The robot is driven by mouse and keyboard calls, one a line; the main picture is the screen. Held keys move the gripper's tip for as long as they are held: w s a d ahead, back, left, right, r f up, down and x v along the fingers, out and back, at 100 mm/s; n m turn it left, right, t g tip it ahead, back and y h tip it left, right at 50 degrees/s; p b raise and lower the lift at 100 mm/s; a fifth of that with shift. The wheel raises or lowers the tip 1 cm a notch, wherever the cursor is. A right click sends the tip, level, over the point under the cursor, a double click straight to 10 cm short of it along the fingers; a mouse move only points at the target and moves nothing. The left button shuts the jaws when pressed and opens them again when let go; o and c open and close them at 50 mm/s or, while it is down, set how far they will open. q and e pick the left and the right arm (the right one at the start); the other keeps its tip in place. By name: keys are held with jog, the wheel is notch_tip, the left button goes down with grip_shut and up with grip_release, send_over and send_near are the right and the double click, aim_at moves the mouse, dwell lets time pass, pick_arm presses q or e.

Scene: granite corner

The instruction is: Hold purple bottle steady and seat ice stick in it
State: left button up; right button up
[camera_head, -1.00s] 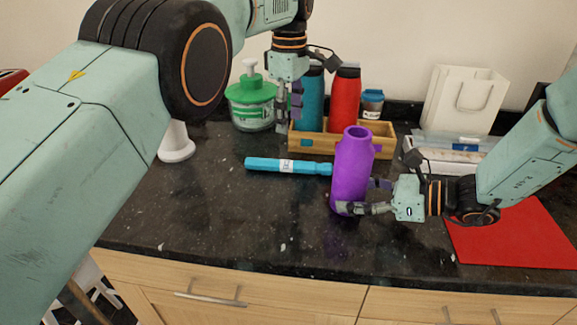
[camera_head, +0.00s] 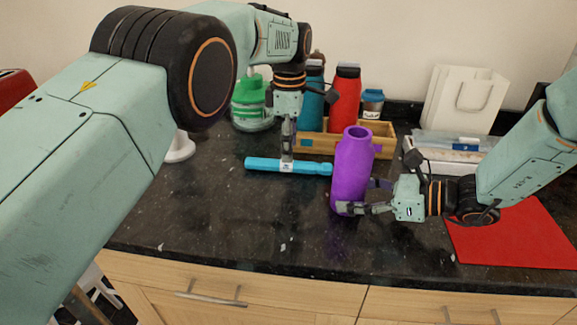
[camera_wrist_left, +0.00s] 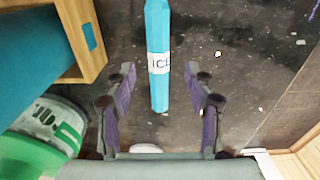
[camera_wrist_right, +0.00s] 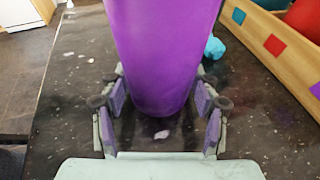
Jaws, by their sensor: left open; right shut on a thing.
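The purple bottle (camera_head: 352,170) stands upright on the dark counter, its open mouth at the top. My right gripper (camera_head: 362,197) is shut on the bottle's lower part from the right; its fingers (camera_wrist_right: 160,105) flank the bottle in the right wrist view. My left gripper (camera_head: 287,155) is open, pointing down over the stick's middle. In the left wrist view, the stick (camera_wrist_left: 158,85) with its white ICE label lies between the spread fingers (camera_wrist_left: 165,95), not gripped.
Behind stands a wooden tray (camera_head: 385,146) with a teal bottle (camera_head: 313,100) and a red bottle (camera_head: 345,103). A green-lidded jar (camera_head: 248,105) is at the back left. A red mat (camera_head: 515,235) lies at the right. The front counter is clear.

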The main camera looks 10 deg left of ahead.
aim_at(289, 166)
pick_arm(q)
notch_tip(289, 166, down, 5)
jog(key=shift+w+a+r, duration=0.1)
grip_shut()
dwell(0.7)
